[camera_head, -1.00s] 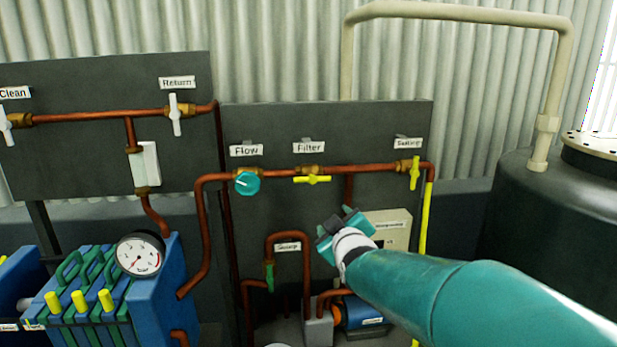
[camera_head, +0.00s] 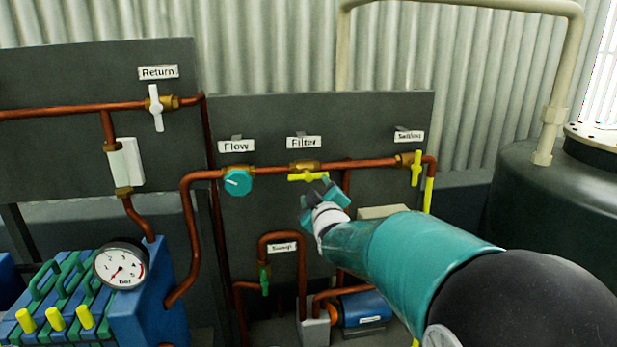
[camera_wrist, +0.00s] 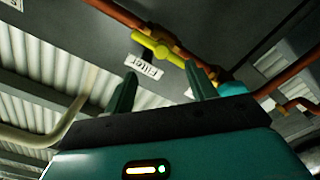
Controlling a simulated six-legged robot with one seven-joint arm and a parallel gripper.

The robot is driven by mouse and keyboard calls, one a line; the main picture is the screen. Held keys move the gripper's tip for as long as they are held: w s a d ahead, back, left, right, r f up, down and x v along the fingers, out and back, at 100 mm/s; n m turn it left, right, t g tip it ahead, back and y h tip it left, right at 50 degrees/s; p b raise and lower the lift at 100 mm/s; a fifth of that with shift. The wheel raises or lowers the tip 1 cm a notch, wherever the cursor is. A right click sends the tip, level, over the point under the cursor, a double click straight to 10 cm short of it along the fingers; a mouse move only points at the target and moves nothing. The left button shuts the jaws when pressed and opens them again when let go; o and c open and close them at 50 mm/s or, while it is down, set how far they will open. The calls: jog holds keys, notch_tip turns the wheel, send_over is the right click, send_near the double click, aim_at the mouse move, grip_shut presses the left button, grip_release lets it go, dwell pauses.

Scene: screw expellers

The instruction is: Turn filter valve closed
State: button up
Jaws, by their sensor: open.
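The filter valve (camera_head: 307,177) has a yellow handle that lies along the copper pipe, under the "Filter" label (camera_head: 304,142). In the wrist view the yellow handle (camera_wrist: 160,48) shows beyond my fingers, with the upside-down label (camera_wrist: 146,67) beside it. My gripper (camera_head: 325,193) is just below the valve handle in the head view. In the wrist view my gripper (camera_wrist: 162,90) is open, its two fingers apart with nothing between them. The handle appears beyond the fingertips; I cannot tell whether they touch it.
The teal flow knob (camera_head: 237,181) is left of the filter valve, and the yellow settling valve (camera_head: 416,168) is to its right. The dark panel (camera_head: 270,115) stands close behind the pipe (camera_head: 365,164). A sump pipe loop (camera_head: 280,236) and a blue motor (camera_head: 364,309) are below.

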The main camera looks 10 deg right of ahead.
aim_at(310, 178)
jog(key=w, duration=0.9)
jog(key=shift+w+f, duration=0.1)
jog(key=shift+w, duration=0.25)
jog(key=shift+s, duration=0.1)
